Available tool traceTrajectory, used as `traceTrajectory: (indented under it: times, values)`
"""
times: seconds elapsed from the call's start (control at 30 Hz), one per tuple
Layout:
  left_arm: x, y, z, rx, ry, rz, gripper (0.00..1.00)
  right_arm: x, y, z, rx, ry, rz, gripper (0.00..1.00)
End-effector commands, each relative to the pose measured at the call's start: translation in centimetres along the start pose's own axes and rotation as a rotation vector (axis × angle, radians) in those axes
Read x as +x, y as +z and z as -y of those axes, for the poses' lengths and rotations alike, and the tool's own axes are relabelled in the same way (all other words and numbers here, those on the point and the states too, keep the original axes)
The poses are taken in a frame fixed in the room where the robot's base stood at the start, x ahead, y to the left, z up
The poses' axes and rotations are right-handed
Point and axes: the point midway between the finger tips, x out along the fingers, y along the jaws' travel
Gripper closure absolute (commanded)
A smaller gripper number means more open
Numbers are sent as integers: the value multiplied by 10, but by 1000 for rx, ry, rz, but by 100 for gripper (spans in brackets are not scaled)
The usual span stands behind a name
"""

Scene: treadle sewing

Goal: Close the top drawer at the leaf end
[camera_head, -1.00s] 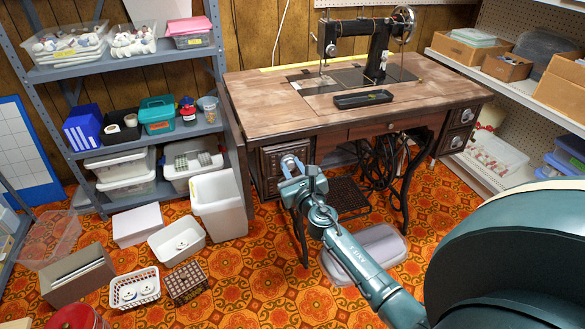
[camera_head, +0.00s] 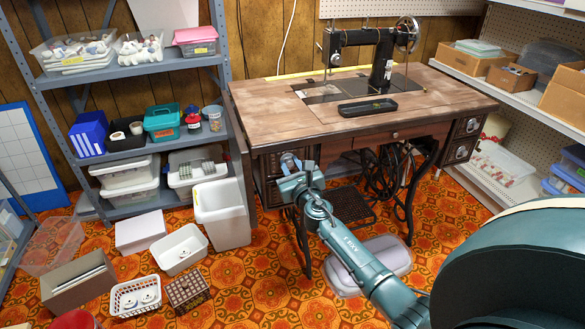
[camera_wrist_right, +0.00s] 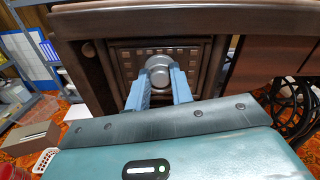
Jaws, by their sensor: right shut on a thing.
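The top drawer at the leaf end (camera_head: 271,166) is in the left side of the sewing table (camera_head: 300,118), beside the hanging leaf (camera_head: 237,165). Its dark carved front (camera_wrist_right: 125,64) and round metal knob (camera_wrist_right: 158,67) face me in the right wrist view. My right gripper (camera_head: 291,166) is at this drawer. Its two blue fingers (camera_wrist_right: 159,82) are shut on the knob, one on each side. The drawer front sits close within its surrounding frame; I cannot tell whether a small gap remains. My left gripper is not in view.
A black tray (camera_head: 367,107) and the sewing machine (camera_head: 382,65) stand on the tabletop. A white bin (camera_head: 222,215) is left of the drawer. A lidded grey box (camera_head: 385,262) lies on the floor under my right arm. The treadle ironwork (camera_head: 405,190) is right of the drawer.

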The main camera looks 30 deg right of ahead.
Motion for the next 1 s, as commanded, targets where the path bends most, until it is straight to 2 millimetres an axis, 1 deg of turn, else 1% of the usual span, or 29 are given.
traceTrajectory:
  times: [0.03, 0.27, 0.57, 0.67, 0.77, 1.0]
  values:
    - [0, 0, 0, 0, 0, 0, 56, 2, 3, 2, 1, -3, 5, 75]
    - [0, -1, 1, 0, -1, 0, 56, 2, 3, 1, 0, -3, 4, 56]
    - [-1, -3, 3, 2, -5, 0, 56, -2, 2, 1, 0, -2, 3, 56]
    - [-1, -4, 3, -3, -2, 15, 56, -11, 2, 1, -1, -2, 2, 56]
    - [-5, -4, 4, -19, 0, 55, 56, -28, 4, 1, -1, 0, 2, 56]
    - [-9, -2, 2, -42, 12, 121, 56, -82, 2, 1, -1, 0, 1, 56]
